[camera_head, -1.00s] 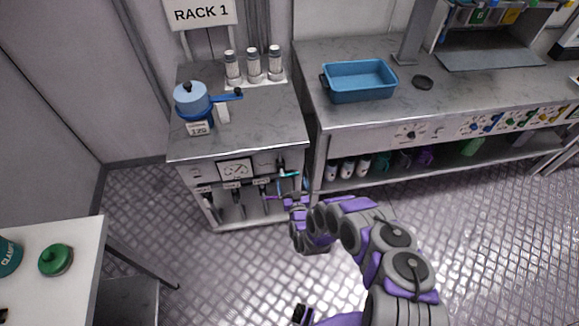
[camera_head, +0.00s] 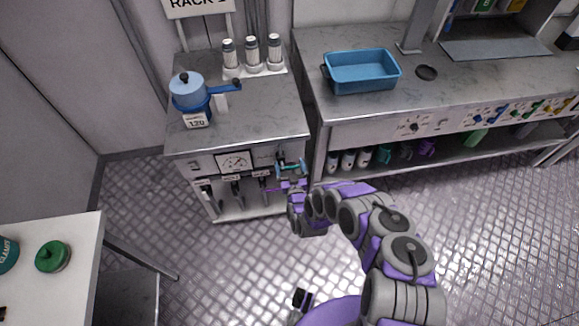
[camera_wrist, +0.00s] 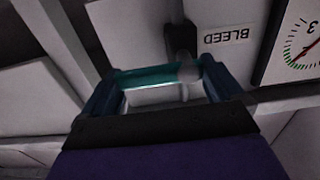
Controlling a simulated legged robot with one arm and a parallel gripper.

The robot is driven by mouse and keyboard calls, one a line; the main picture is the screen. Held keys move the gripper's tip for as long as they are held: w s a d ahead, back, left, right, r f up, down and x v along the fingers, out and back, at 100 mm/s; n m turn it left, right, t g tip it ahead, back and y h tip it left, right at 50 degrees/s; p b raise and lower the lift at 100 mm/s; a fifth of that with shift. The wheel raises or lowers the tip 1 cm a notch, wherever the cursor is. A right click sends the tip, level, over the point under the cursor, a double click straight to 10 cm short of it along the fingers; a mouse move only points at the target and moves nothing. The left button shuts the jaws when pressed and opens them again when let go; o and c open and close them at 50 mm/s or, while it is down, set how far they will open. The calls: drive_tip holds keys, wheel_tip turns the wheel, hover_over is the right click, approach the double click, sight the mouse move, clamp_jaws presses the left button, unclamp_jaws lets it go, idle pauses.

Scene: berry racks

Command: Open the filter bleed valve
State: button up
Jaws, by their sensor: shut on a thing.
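The bleed valve handle (camera_wrist: 150,78) is a teal bar at the front right of the rack 1 cabinet. It also shows in the head view (camera_head: 291,168). In the wrist view it lies across my gripper (camera_wrist: 158,92), between the two dark fingers. My gripper also shows in the head view (camera_head: 290,178), at the cabinet's front right, and is shut on the handle. A label reading BLEED (camera_wrist: 228,38) appears upside down beside the valve stem (camera_wrist: 180,38). The fingers and their shadow hide part of the handle.
The right bench (camera_head: 330,110) stands close to my gripper. A blue pot (camera_head: 188,92) and white bottles stand on the cabinet. The floor in front is clear.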

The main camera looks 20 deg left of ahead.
drive_tip(key=c, duration=0.4)
